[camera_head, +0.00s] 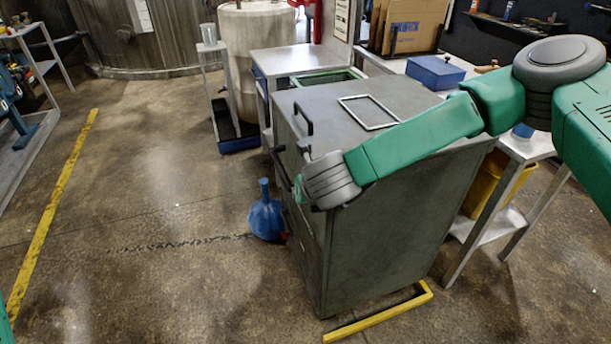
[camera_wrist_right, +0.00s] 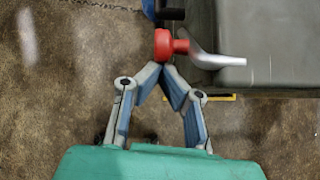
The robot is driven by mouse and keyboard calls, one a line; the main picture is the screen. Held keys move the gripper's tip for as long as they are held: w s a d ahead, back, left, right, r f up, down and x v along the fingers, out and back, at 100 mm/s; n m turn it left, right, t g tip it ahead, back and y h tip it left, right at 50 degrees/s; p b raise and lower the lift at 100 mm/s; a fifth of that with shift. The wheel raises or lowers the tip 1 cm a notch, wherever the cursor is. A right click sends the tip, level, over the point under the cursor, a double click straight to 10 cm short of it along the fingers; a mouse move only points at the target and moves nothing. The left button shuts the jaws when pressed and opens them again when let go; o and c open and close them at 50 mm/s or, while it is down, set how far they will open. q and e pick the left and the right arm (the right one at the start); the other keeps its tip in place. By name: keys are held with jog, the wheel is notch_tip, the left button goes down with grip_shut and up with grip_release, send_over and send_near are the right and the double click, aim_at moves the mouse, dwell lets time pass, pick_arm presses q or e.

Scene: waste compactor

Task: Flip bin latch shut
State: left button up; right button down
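The bin is a dark grey cabinet (camera_head: 390,235) in the middle of the head view, with a black handle (camera_head: 303,118) on its top left edge. The right wrist view shows a latch with a red knob (camera_wrist_right: 163,44) and a silver lever (camera_wrist_right: 215,60) pointing right at the bin's edge. My right gripper (camera_wrist_right: 163,68) has its fingertips drawn together right at the lower side of the red knob. Whether the tips clamp it or only touch it is unclear. In the head view my right forearm crosses the bin and its fingers are hidden. My left gripper is out of view.
A blue jug (camera_head: 266,217) stands on the floor left of the bin. A yellow floor bar (camera_head: 380,312) lies at its front. A steel table (camera_head: 527,147) stands right of the bin. A pale tank (camera_head: 258,50) stands behind. The floor at left is open.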

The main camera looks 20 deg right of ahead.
jog(key=shift+w+a+r+g+p, duration=0.1)
jog(key=shift+w+r+g+p, duration=0.85)
jog(key=shift+p, duration=0.95)
jog(key=shift+w+a+r+g+p, duration=0.1)
jog(key=shift+w+r+g+p, duration=0.85)
jog(key=shift+p, duration=0.95)
jog(key=shift+w+f, duration=0.15)
jog(key=shift+w, duration=0.05)
jog(key=shift+w+a+t, duration=0.1)
jog(key=shift+a+t, duration=0.05)
jog(key=shift+t, duration=0.15)
